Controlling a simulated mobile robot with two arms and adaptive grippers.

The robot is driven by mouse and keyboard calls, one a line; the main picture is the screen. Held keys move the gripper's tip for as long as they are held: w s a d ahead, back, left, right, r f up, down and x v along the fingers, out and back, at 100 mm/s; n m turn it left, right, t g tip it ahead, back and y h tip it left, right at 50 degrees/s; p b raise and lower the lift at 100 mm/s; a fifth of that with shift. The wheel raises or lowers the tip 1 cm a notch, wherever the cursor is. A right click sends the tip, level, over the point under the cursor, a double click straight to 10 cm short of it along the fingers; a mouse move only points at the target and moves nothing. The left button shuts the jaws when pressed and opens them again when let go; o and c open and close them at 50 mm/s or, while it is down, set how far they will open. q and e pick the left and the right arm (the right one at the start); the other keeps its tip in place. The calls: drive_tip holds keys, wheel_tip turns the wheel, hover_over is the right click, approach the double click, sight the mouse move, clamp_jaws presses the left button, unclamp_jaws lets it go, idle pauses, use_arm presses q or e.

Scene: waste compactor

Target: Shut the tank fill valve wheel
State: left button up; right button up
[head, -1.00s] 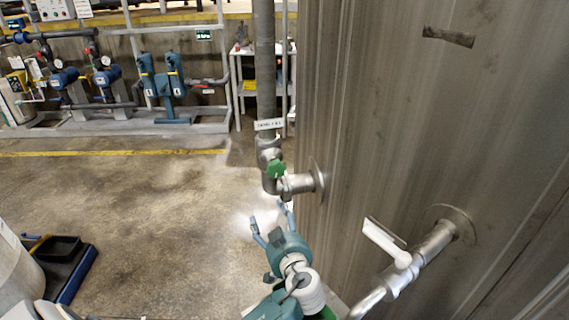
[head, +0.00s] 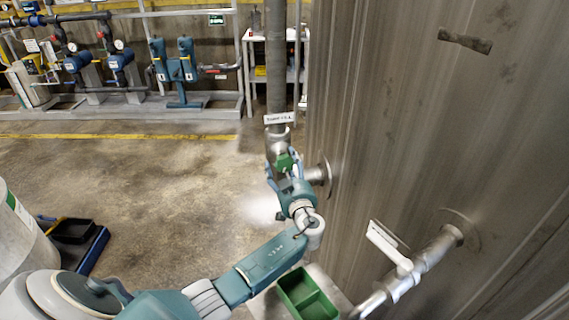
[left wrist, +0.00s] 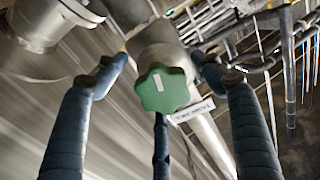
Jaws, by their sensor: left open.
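The tank fill valve wheel is a small green lobed knob (head: 284,162) on the grey vertical pipe (head: 276,70), just below a white label (head: 278,118). In the left wrist view the green wheel (left wrist: 162,89) faces the camera with a pale bar mark on it. My left gripper (head: 282,178) is open right at the wheel. In the left wrist view its blue fingers stand to the left and right of the wheel, with a third below; contact cannot be told. My right gripper is not in view.
The metal tank wall (head: 420,140) stands close on the right. A pipe with a white lever handle (head: 389,246) juts from it. A green open box (head: 306,295) sits below my arm. Pumps (head: 178,68) stand at the back; the floor at left is mostly clear.

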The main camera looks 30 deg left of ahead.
use_arm(q)
drive_tip(key=shift+w, duration=0.1)
drive_tip(key=c, duration=1.1)
drive_tip(key=shift+f, duration=0.15)
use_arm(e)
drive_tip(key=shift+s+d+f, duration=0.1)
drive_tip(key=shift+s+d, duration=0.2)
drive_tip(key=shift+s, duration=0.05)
